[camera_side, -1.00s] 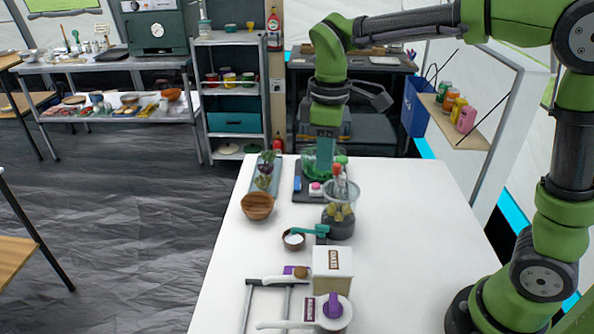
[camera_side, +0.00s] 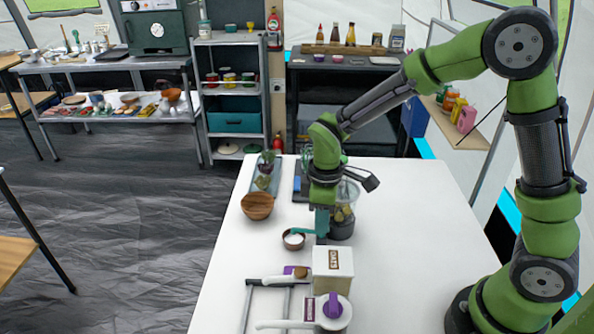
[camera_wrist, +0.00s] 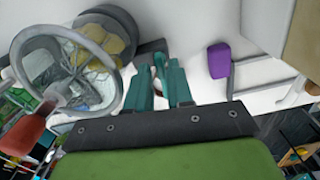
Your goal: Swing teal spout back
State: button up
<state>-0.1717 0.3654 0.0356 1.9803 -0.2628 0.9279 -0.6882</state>
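The teal spout (camera_side: 303,231) reaches left over a small bowl (camera_side: 293,241) of white contents, beside the base of a clear jar (camera_side: 345,205). My gripper (camera_side: 321,238) points down at the spout's right part and hides it; I cannot tell whether they touch. In the wrist view, my gripper's two teal fingers (camera_wrist: 160,72) stand apart with a narrow gap. The bowl's white contents partly show between them. The spout is hard to tell from the same-coloured fingers there. The clear jar (camera_wrist: 65,65) is left of the fingers.
A cream box (camera_side: 333,268) stands just in front of my gripper. A white pot with a purple knob (camera_side: 333,306) is nearer. A wooden bowl (camera_side: 257,206) and a tray (camera_side: 262,185) lie to the back left. The table's right side (camera_side: 425,240) is clear.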

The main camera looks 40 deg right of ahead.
jog(key=shift+f, duration=0.5)
grip_shut()
jog(key=shift+r, duration=0.1)
dwell(1.1)
